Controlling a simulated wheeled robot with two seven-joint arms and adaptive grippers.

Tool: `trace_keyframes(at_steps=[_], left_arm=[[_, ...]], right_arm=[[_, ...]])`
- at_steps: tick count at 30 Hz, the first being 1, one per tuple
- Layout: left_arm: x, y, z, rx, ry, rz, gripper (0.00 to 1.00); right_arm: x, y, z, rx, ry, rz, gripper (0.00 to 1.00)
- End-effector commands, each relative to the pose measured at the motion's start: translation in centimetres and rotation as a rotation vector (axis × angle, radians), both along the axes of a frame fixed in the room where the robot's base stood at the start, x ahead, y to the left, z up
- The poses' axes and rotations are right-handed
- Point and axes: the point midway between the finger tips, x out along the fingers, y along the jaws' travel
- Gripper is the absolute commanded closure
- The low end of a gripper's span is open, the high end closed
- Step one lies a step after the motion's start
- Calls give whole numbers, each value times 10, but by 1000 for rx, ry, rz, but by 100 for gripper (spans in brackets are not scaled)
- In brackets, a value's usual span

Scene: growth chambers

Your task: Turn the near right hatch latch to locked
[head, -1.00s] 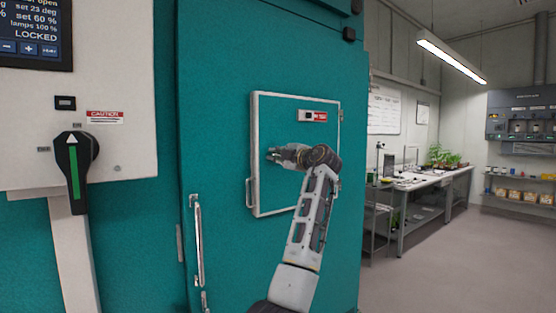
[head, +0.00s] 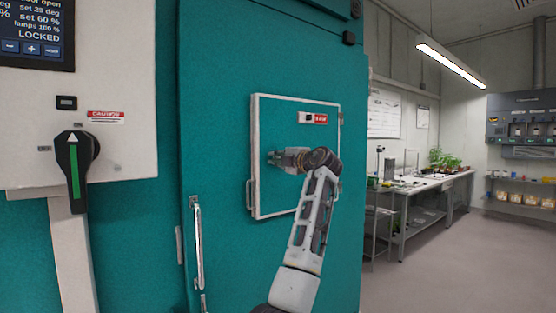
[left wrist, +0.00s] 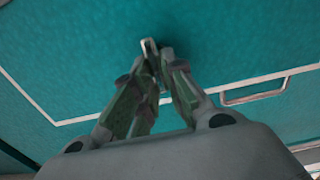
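The hatch (head: 265,190) is a pale-framed square panel in the teal chamber door. Its small metal latch (left wrist: 149,46) shows between my fingertips in the left wrist view and is mostly hidden by the fingers in the head view. My left gripper (head: 274,157) is at the left-middle of the hatch, with its fingers drawn together on the latch; it also shows in the left wrist view (left wrist: 157,53). A small dark and red indicator (head: 313,118) sits at the hatch's upper right; its lettering is too small to read. My right gripper is not in view.
A vertical handle (head: 198,245) stands out from the door at lower left. A control panel with a black and green rotary handle (head: 74,170) is at left. A hatch handle (head: 249,195) sits beside the latch. A bench (head: 420,187) and open floor lie to the right.

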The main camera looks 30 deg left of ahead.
Motion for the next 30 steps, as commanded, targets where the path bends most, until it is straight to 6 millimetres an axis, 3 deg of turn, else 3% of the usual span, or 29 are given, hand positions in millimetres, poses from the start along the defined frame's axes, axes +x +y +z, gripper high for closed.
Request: trace_keyframes(at_steps=[1, 5, 20, 30], left_arm=[[0, 0, -2, -3, 1, 0, 81], [0, 0, -1, -1, 2, 0, 66], [-2, -6, 0, 1, 2, 0, 66], [-16, -42, -1, -1, 1, -2, 66]], right_arm=[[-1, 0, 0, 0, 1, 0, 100], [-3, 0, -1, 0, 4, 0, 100], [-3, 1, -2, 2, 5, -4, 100], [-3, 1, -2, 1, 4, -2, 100]])
